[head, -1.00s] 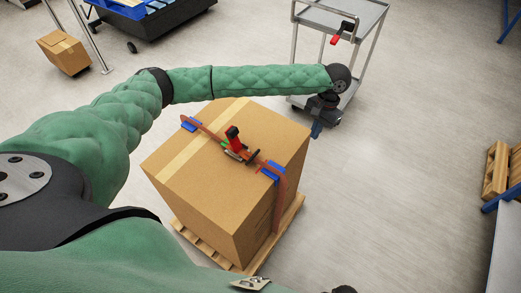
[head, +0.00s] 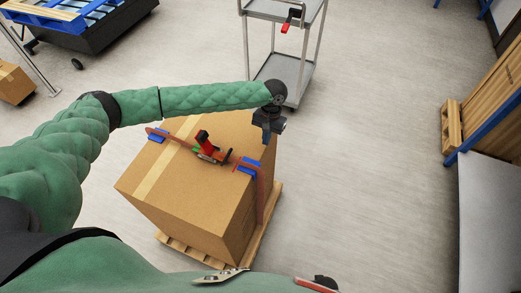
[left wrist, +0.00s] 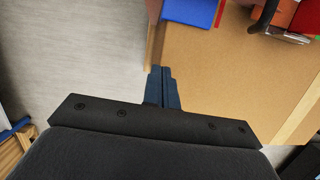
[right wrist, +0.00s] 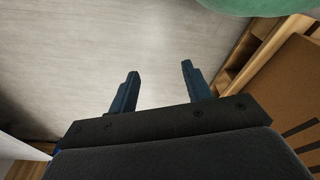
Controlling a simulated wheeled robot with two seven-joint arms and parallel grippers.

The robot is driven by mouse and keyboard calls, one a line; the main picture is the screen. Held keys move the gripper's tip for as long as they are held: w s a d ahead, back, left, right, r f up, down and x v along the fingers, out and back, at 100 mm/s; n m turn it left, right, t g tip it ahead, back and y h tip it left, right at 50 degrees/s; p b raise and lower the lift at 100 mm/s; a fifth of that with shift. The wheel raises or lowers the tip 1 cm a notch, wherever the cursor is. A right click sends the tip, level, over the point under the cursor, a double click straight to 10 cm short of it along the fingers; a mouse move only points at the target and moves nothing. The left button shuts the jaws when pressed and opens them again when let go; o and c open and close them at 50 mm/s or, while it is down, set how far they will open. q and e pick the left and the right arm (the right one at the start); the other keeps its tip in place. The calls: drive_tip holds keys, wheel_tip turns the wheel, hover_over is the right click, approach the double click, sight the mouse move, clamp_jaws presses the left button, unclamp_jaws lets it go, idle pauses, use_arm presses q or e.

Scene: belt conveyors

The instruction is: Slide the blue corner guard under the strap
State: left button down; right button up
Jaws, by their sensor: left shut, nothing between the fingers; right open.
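A large cardboard box (head: 205,195) carries an orange-red strap (head: 262,195) with a red-and-black ratchet (head: 207,147) on top. One blue corner guard (head: 248,169) sits at the near right top edge by the strap; another (head: 158,134) sits at the far left edge. I cannot tell how far either is under the strap. My left gripper (head: 266,141) is shut and empty near the box's right corner. In the left wrist view its fingertips (left wrist: 162,70) point toward the blue guard (left wrist: 188,11), apart from it. My right gripper (right wrist: 160,68) is open and empty beside the pallet.
The box stands on a wooden pallet (head: 190,249). A grey cart (head: 284,68) with a red-handled tool (head: 290,20) stands behind. A blue-framed rack (head: 485,130) and a grey surface (head: 490,215) are at the right. Open floor lies between box and rack.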

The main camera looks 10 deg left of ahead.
sight(257, 163)
use_arm(q)
drive_tip(key=p+x, duration=0.1)
drive_tip(key=x, duration=0.1)
drive_tip(key=shift+s+a+f, duration=0.15)
drive_tip(key=shift+f, duration=0.25)
drive_tip(key=s, duration=0.1)
drive_tip(key=s+p, duration=0.1)
drive_tip(key=s, duration=0.1)
drive_tip(key=shift+a+p, duration=0.3)
drive_tip(key=shift+a, duration=0.05)
drive_tip(key=shift+s+a+f, duration=0.1)
drive_tip(key=shift+s, duration=0.3)
use_arm(e)
drive_tip(key=s+d+f, duration=0.3)
drive_tip(key=s+f, duration=0.1)
drive_tip(key=f, duration=0.1)
drive_tip(key=shift+f, duration=0.25)
use_arm(q)
drive_tip(key=shift+s+p, duration=0.15)
drive_tip(key=shift+p, duration=0.2)
drive_tip(key=shift+s+a+p, duration=0.3)
drive_tip(key=shift+s+p, duration=0.5)
drive_tip(key=shift+s, duration=0.15)
use_arm(e)
drive_tip(key=s, duration=0.2)
drive_tip(key=s+f, duration=0.1)
drive_tip(key=s, duration=0.1)
drive_tip(key=shift+s+d, duration=0.1)
drive_tip(key=shift+d, duration=0.25)
